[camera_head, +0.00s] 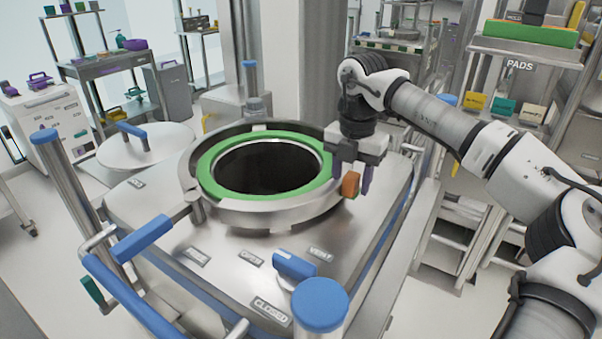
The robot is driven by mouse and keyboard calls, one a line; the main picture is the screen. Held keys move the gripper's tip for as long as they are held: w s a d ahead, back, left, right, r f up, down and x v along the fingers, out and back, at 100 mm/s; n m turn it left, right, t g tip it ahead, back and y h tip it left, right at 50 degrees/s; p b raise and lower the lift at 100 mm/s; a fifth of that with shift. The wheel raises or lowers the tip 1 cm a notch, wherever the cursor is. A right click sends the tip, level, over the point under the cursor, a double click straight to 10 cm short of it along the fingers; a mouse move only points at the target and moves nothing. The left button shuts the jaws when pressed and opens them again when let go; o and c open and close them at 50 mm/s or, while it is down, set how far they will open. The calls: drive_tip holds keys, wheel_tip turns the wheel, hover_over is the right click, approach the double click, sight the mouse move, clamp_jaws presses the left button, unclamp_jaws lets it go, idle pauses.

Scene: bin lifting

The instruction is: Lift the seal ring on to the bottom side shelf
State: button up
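The seal ring appears to be the green ring (212,186) lying flat around the dark round opening of the steel vessel (150,215). A raised metal collar (275,213) surrounds it. My gripper (352,185) points down at the right edge of the collar. Its two dark fingers are apart, with an orange block (351,184) between or just in front of them. I cannot tell whether the fingers press on the block, or whether the block is joined to the ring. The bottom side shelf is probably a low shelf of the right rack (462,222), partly hidden behind my arm.
Blue-capped posts (320,305) and blue handles (140,238) stand around the vessel top. A rack top (525,50) marked PADS is at the right. A cart (105,68) and a white cabinet (45,120) stand at the back left. Floor at lower right is partly clear.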

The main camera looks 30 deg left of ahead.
clamp_jaws()
drive_tip(key=shift+r, duration=0.15)
wheel_tip(320, 180, up, 20)
drive_tip(key=p, duration=0.2)
idle(0.6)
drive_tip(key=shift+r+p, duration=1.9)
drive_tip(key=shift+p, duration=0.7)
drive_tip(key=shift+f, duration=0.1)
